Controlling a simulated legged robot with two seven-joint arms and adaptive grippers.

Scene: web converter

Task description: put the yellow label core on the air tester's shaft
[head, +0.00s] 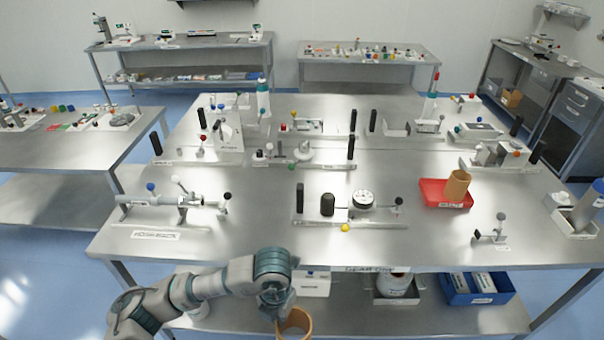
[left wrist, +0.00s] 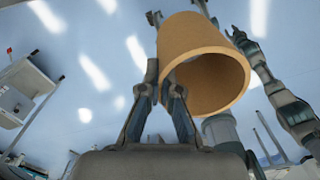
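A yellow-tan hollow core (head: 296,322) is at my left gripper (head: 282,306), below the table's front edge. The left wrist view shows the core (left wrist: 205,62) with its open end toward the camera. There the left gripper's fingers (left wrist: 164,84) are closed at the core's left wall. A horizontal metal shaft (head: 160,200) on a stand is at the table's left front; its label is too small to read, so I cannot confirm it is the air tester's. No core is seen on it. My right gripper is not seen in the head view.
A second tan core (head: 458,186) stands in a red tray (head: 432,193) at the right. A gauge fixture (head: 362,199) with black posts stands at the table's middle front. The steel table (head: 270,240) has bare space along its front. A blue bin (head: 455,292) is on the lower shelf.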

